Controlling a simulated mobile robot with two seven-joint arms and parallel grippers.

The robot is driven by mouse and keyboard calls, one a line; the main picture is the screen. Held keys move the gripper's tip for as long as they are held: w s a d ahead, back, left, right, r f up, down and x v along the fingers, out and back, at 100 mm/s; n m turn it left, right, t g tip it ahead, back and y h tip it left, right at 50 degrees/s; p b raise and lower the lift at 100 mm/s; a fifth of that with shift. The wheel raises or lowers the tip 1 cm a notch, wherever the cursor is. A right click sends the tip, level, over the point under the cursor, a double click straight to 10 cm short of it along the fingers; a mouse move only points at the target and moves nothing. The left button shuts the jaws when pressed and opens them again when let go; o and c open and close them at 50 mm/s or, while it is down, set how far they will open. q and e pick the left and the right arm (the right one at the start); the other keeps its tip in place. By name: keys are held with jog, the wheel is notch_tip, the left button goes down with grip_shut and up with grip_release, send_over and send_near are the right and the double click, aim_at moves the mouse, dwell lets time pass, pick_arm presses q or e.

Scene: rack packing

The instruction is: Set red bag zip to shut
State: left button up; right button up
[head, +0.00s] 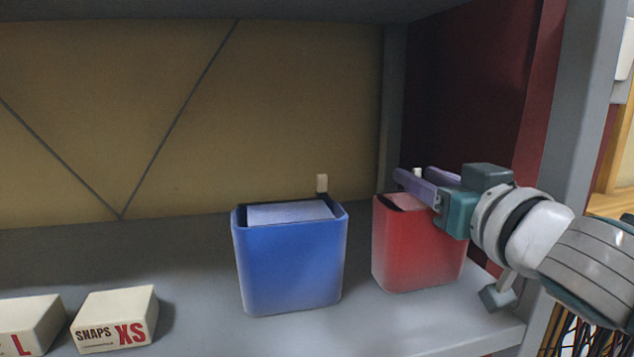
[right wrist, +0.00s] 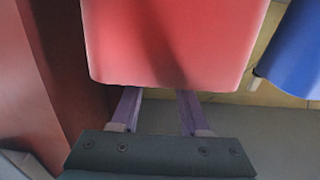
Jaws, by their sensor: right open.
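The red bag (head: 415,250) stands upright at the right end of the shelf, with its top partly covered by my right gripper. A small white zip tab (head: 417,172) shows at its back rim, seemingly between the fingers. My right gripper (head: 413,174) is open and reaches in from the right across the bag's top. In the right wrist view the red bag (right wrist: 175,40) fills the upper middle and hides the fingertips of my gripper (right wrist: 158,98); its zip tab is not visible there. My left gripper is not in view.
A blue bag (head: 290,265) with a pale tab (head: 322,183) stands left of the red one, a narrow gap between. White boxes, one marked SNAPS XS (head: 115,318), lie front left. A grey upright (head: 575,130) and dark red side panel (head: 470,90) bound the right.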

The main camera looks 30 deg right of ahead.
jog(key=v, duration=0.8)
jog(key=shift+w, duration=0.1)
